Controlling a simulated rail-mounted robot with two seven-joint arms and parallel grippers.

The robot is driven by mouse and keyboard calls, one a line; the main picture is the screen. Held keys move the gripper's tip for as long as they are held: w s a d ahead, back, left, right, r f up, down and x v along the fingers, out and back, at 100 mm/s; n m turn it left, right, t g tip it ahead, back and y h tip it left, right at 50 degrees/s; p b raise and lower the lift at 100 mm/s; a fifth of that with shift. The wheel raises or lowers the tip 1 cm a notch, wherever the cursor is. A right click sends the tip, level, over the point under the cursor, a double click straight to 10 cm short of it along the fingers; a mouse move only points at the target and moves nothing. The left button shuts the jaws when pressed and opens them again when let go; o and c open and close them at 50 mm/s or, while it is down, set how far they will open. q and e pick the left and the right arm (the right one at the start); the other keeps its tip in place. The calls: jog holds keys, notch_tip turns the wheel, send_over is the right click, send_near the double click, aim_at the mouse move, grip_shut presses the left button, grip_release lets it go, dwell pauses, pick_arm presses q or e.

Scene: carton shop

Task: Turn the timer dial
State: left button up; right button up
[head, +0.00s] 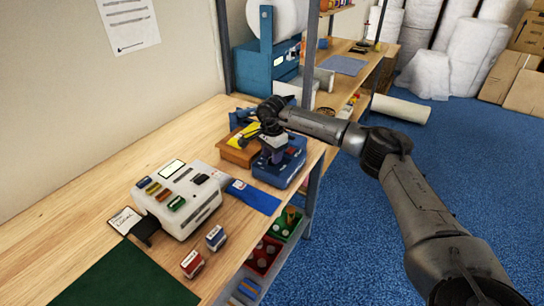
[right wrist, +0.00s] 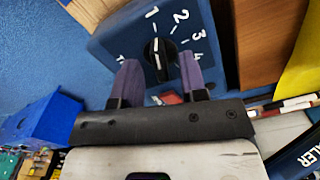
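The timer is a blue box (head: 287,176) at the bench's right edge in the head view. In the right wrist view its blue face (right wrist: 112,40) carries white numbers around a black dial (right wrist: 160,52) with a pale pointer mark. My right gripper (head: 274,152) is over the box in the head view, its arm coming in from the right. In the right wrist view its two purple fingers (right wrist: 159,76) are apart, one to each side of the dial's lower part. I cannot tell whether they touch it. My left gripper is not in view.
A white machine with coloured buttons (head: 178,198) stands left of the timer, with a blue sheet (head: 254,196) between. Red and blue small boxes (head: 192,264) and a green mat (head: 125,278) lie in front. A shelf post rises behind.

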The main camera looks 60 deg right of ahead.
jog(key=shift+f, duration=0.5)
jog(key=shift+c, duration=0.2)
grip_shut()
